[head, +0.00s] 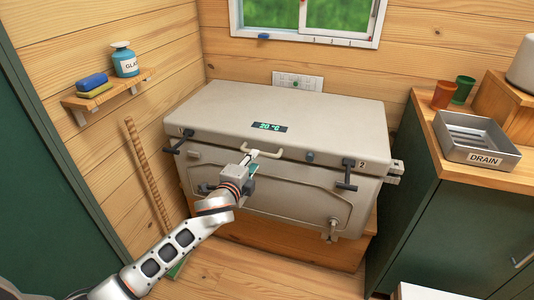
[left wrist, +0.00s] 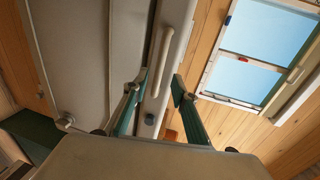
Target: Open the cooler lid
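The beige cooler (head: 300,190) stands against the back wall with its lid (head: 215,108) down. A pale bar handle (head: 265,152) is at the middle of the lid's front edge. It also shows in the left wrist view (left wrist: 158,55). Dark latch levers marked 1 (head: 178,142) and 2 (head: 347,176) sit at the front left and right. My left gripper (head: 247,160) is at the handle's left end. In the left wrist view its green fingers (left wrist: 163,80) are apart, with the handle just past the tips between them; contact cannot be told. My right gripper is not in view.
A wall shelf (head: 108,90) with a bottle (head: 124,60) and sponges is at the left. A stick (head: 147,180) leans below it. A green cabinet (head: 430,220) with a drain tray (head: 477,138) and cups stands close on the right. A window (head: 310,18) is above.

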